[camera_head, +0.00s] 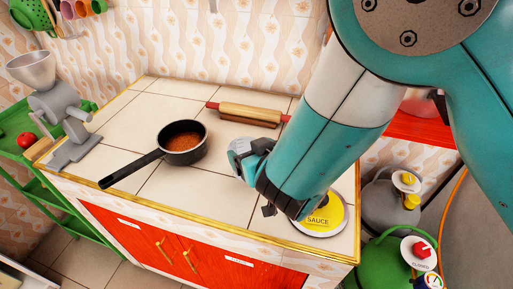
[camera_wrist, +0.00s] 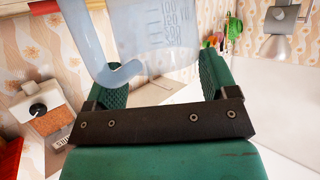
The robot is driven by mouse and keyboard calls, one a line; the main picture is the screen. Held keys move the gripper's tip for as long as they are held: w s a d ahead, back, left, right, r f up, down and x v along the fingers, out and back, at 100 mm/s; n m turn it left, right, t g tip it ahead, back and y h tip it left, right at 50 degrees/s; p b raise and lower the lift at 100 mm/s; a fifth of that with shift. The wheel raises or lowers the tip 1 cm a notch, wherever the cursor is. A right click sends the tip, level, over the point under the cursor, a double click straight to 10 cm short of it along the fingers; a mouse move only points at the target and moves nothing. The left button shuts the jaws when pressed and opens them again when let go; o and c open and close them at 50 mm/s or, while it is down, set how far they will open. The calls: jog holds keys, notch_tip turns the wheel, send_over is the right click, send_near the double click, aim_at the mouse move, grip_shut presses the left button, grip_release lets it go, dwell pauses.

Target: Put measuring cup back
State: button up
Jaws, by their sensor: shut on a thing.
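A clear bluish measuring cup (camera_wrist: 150,30) with printed graduations and a curved handle (camera_wrist: 122,72) fills the top of the wrist view. It stands between the two green fingers of my gripper (camera_wrist: 163,82), which is shut on it. Its upper part is cut off by the frame. In the head view my gripper (camera_head: 262,180) is over the right part of the counter, and the arm hides much of that area. I cannot make out the cup clearly there. Several small coloured cups (camera_head: 82,9) hang on the wall at the top left.
A black saucepan (camera_head: 160,158) with brown sauce, a rolling pin (camera_head: 250,111) and a grinder (camera_head: 62,115) stand on the tiled counter (camera_head: 208,190). A green gas cylinder (camera_head: 395,262) stands at the right.

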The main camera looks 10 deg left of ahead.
jog(key=shift+f, duration=2.4)
jog(key=o, duration=1.4)
jog(key=shift+o, duration=0.2)
jog(key=shift+s+d, duration=0.1)
